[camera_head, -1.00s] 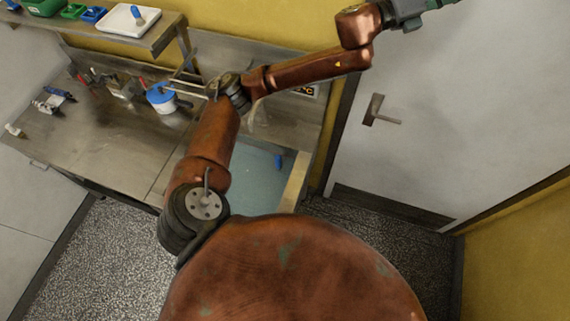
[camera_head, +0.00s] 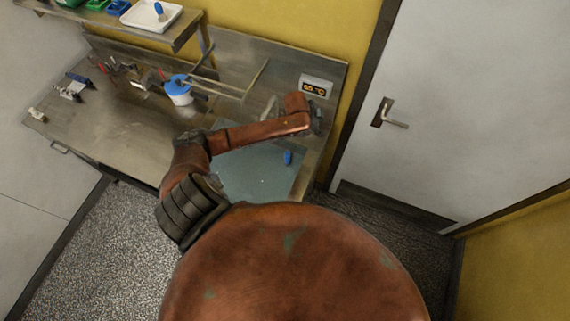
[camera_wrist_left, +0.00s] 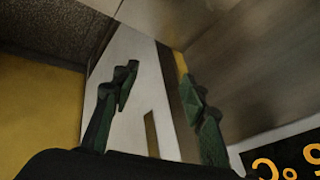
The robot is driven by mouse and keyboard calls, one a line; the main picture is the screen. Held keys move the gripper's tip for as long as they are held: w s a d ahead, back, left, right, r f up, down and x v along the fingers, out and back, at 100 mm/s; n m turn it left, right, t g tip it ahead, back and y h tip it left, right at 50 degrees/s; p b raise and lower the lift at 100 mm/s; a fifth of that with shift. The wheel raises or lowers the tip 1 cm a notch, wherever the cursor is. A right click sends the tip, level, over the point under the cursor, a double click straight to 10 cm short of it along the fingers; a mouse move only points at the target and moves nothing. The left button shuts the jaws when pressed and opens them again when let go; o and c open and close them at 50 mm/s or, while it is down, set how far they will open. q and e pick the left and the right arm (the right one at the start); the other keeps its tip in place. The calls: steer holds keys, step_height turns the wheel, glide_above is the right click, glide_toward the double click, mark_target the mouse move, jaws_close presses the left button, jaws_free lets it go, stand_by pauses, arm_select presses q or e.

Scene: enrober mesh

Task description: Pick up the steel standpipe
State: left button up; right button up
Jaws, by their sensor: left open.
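I cannot make out the steel standpipe for certain in either view. My left gripper is mostly hidden at the arm's end there, close to the temperature display. In the left wrist view its two dark green fingers (camera_wrist_left: 160,80) are spread apart with nothing between them. My right gripper is in neither view.
A blue-lidded pot (camera_head: 179,97) stands on the bench (camera_head: 115,135) beside metal rails. The temperature display (camera_head: 316,86) is on the back panel. A shelf holds a white tray (camera_head: 140,17). A door (camera_head: 440,110) is at the right.

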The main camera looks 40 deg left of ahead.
mark_target(286, 154)
arm_select(q)
steer(key=s+a+f+n+g, duration=0.1)
steer(key=s+a+f, duration=0.1)
steer(key=s+f, duration=0.1)
steer(key=s+a+f+n+g, duration=0.1)
steer(key=s+f+n, duration=0.1)
steer(key=s, duration=0.4)
steer(key=s+a+f+n+g+y, duration=0.1)
steer(key=s+a+f+g, duration=0.1)
steer(key=s+f, duration=0.2)
steer(key=shift+s+a+n, duration=0.3)
steer(key=shift+s+a, duration=0.05)
steer(key=shift+s, duration=0.35)
steer(key=f, duration=0.2)
steer(key=shift+s+f+g+p, duration=0.25)
steer(key=shift+f+g+p, duration=0.05)
steer(key=shift+w+d+f+p, duration=0.15)
steer(key=shift+w+f, duration=0.1)
steer(key=shift+f, duration=0.65)
steer(key=shift+w+f+p, duration=0.2)
steer(key=shift+f, duration=0.7)
steer(key=shift+w+d+f+p, duration=0.15)
steer(key=shift+w+f, duration=0.1)
steer(key=shift+f, duration=0.65)
steer(key=shift+a, duration=0.1)
jaws_close()
